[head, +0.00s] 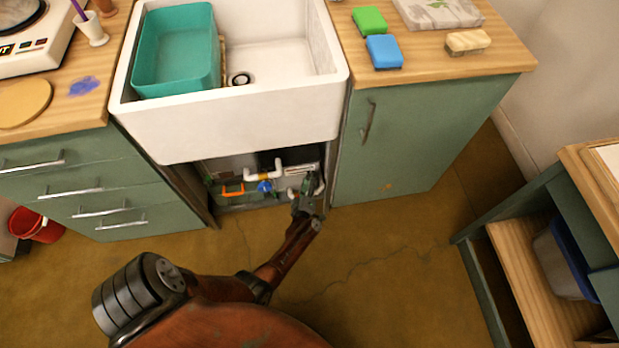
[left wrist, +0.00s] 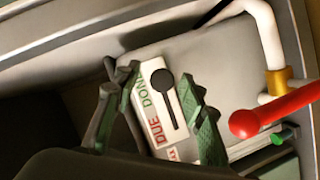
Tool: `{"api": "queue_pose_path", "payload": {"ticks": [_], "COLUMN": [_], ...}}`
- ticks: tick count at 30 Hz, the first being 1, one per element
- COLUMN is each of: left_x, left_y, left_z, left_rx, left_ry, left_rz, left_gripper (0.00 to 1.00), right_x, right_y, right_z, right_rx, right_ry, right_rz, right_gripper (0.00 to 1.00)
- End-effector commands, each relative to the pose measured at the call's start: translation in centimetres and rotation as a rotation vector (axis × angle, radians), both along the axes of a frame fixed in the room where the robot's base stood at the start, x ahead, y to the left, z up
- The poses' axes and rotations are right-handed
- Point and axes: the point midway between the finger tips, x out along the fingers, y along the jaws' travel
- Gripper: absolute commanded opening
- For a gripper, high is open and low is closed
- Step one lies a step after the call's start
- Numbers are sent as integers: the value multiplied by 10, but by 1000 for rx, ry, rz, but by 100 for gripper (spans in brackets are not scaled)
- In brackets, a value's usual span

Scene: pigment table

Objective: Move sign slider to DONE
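The sign (left wrist: 152,128) is a white plate with red DUE and green DONE lettering, seen turned sideways in the left wrist view. Its slider has a round black knob (left wrist: 163,80) at the upper end of a dark slot, beside the DONE lettering. My left gripper (left wrist: 158,82) is open, with one green-padded finger on each side of the sign and knob. I cannot tell whether either finger touches the knob. In the head view my left gripper (head: 307,187) reaches into the opening under the sink. My right gripper is not in view.
White pipes (left wrist: 267,35) and a red handle (left wrist: 275,112) are close on the right in the wrist view. In the head view, an orange handle (head: 233,190) and a blue valve (head: 265,187) lie left of the gripper. Green cabinets (head: 410,145) flank the opening below the white sink (head: 225,127).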

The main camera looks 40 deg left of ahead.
Motion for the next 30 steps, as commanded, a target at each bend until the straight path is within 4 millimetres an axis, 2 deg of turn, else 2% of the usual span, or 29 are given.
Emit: {"api": "queue_pose_path", "payload": {"ticks": [6,12,30], "left_x": [-27,-44,-47], "left_y": [-18,-30,-33], "left_z": [6,12,13], "left_rx": [-1,1,2], "left_ry": [1,0,1], "left_rz": [3,2,0], "left_gripper": [38,38,38], "right_x": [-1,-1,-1], "right_y": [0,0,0], "right_z": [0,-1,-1], "right_rx": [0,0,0], "right_ry": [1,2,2], "right_rz": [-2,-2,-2], "right_gripper": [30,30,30]}}
